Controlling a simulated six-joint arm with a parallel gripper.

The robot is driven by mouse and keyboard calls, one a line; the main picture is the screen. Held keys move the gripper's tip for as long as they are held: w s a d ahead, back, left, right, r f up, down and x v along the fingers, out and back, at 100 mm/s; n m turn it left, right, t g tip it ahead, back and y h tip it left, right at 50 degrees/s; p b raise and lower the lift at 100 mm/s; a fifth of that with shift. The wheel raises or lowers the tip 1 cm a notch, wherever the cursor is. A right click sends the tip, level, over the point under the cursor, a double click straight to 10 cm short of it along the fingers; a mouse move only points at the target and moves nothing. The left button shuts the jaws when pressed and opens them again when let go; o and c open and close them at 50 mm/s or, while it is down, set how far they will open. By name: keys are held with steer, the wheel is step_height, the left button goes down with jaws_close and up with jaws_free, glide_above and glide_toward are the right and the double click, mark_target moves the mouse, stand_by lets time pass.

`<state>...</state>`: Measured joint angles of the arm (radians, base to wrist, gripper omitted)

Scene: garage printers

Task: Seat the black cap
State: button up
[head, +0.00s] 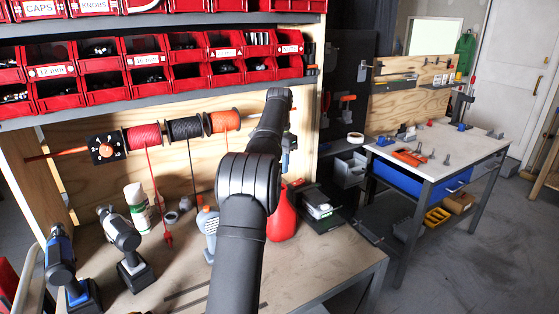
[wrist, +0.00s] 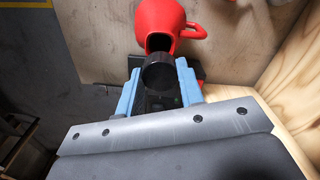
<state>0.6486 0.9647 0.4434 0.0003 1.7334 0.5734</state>
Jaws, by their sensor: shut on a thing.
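My gripper (wrist: 158,68) is shut on the black cap (wrist: 158,74), held between its two blue fingers in the wrist view. The red container (wrist: 165,18), with a loop handle, is just beyond the cap. Its dark neck opening faces the cap, and the two nearly line up in the picture. I cannot tell whether cap and neck touch. In the head view the red container (head: 281,217) stands on the workbench, partly behind my arm. The cap is not visible there, and my arm hides most of my gripper.
The wooden workbench (head: 330,254) also bears a spray can (head: 136,208), two power drills (head: 122,240) and a black device (head: 318,206) right of the red container. Cable spools (head: 184,128) hang behind, under shelves of red bins (head: 147,75). A wooden panel (wrist: 292,85) is close on the right in the wrist view.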

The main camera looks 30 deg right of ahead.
steer(key=shift+f, duration=2.2)
steer(key=shift+f, duration=0.75)
steer(key=o, duration=1)
step_height(320, 180, up, 12)
step_height(320, 180, down, 12)
steer(key=shift+r, duration=0.15)
stand_by(0.8)
